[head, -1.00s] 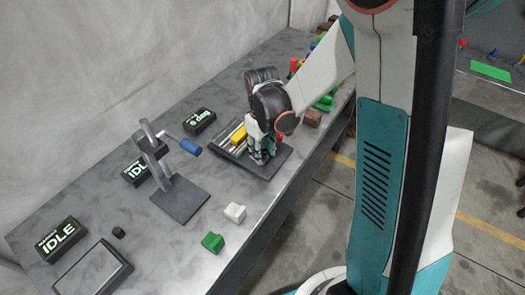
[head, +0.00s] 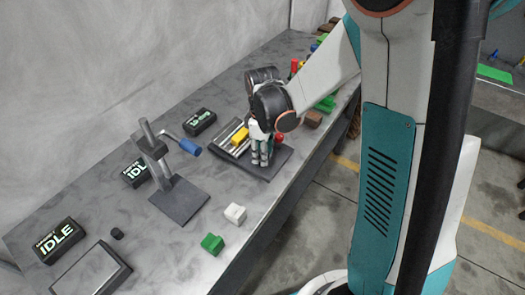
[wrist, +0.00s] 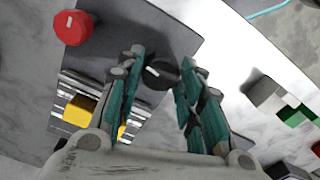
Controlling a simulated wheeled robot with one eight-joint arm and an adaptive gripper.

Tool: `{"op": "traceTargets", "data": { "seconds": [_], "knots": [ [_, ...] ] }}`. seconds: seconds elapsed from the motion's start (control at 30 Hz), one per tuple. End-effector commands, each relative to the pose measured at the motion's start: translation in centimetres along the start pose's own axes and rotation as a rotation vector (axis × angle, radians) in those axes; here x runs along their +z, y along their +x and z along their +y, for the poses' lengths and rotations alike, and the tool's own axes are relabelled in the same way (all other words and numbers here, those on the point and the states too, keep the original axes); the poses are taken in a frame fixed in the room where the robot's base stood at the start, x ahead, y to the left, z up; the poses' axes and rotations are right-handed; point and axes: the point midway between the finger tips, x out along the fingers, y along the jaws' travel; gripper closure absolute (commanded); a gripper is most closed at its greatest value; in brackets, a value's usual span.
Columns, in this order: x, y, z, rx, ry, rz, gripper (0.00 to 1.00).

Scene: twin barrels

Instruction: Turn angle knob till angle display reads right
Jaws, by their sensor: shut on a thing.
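The angle knob (wrist: 160,73), black with a white pointer line, sits between my fingertips in the wrist view. My gripper (wrist: 158,85) is shut on it, fingers pointing down. In the head view my gripper (head: 261,160) stands over the front part of the dark fixture plate (head: 272,170) and hides the knob. The angle display (head: 199,122), a black box with green text, stands behind the fixture; it seems to read about 10 deg, though the text is small. A yellow block (head: 240,136) sits on the fixture's rails, and also shows in the wrist view (wrist: 80,111).
A red knob (wrist: 73,27) is on the same fixture, close beside my gripper. To the left stand a press with a blue handle (head: 190,147), IDLE displays (head: 59,240), and white (head: 235,213) and green (head: 212,243) blocks. Coloured parts lie farther back.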

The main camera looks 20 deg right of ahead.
Motion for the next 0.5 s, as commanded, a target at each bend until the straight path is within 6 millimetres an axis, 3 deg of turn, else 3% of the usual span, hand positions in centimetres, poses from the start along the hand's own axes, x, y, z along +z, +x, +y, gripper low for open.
{"op": "traceTargets", "data": {
  "seconds": [0.33,0.37,0.4,0.43,0.5],
  "knots": [
    [-0.02,-0.02,0.03,0.001,-0.002,0.000,0.90],
    [-0.02,-0.02,0.03,0.001,-0.002,0.000,0.64],
    [-0.02,-0.02,0.03,0.001,-0.001,0.000,0.54],
    [-0.02,-0.02,0.03,0.001,-0.001,0.000,0.48],
    [-0.01,-0.01,0.02,0.000,-0.001,0.000,0.45]
  ]
}}
